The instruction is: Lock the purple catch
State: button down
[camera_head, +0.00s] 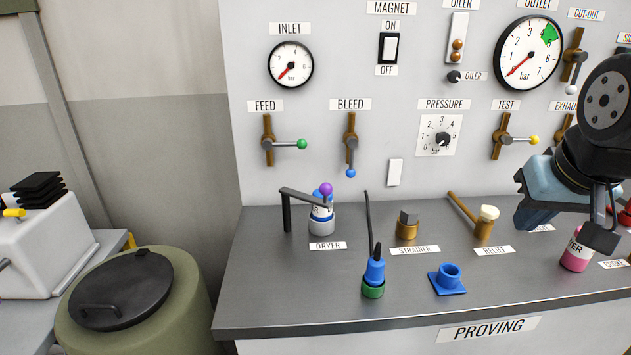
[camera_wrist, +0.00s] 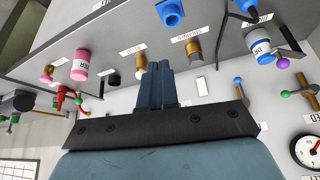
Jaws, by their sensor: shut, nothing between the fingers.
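The purple catch shows as a purple ball knob (camera_head: 326,189) at the top of the white and blue dryer canister (camera_head: 321,222). A black bent bracket (camera_head: 287,212) stands beside the canister and its arm reaches across it. In the wrist view the purple knob (camera_wrist: 283,63) is at the far right, next to the canister (camera_wrist: 259,45). I cannot tell whether the catch is locked. My gripper (camera_wrist: 155,75) has its fingers together and empty, away from the catch. In the head view my wrist hangs at the right, well to the right of the dryer; the fingertips are not clear there.
Between my arm and the dryer stand the relief mallet-like handle (camera_head: 485,222), the brass strainer (camera_head: 407,226), a blue socket (camera_head: 448,279) and a blue-green plug (camera_head: 374,275) with an upright cable. A pink canister (camera_head: 575,258) is under my arm. Panel levers stick out behind.

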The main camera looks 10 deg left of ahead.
jog(key=w+a+r+n+h, duration=0.1)
jog(key=w+a+n, duration=0.1)
jog(key=w+a, duration=0.45)
jog(key=w+a+r+n+h, duration=0.15)
jog(key=w+a, duration=0.25)
jog(key=a, duration=0.5)
jog(key=a+f+n, duration=0.2)
jog(key=a, duration=2.2)
jog(key=w+d+f+t, duration=0.1)
jog(key=w+d+f, duration=0.3)
jog(key=w+f, duration=0.4)
jog(key=shift+d+f, duration=0.4)
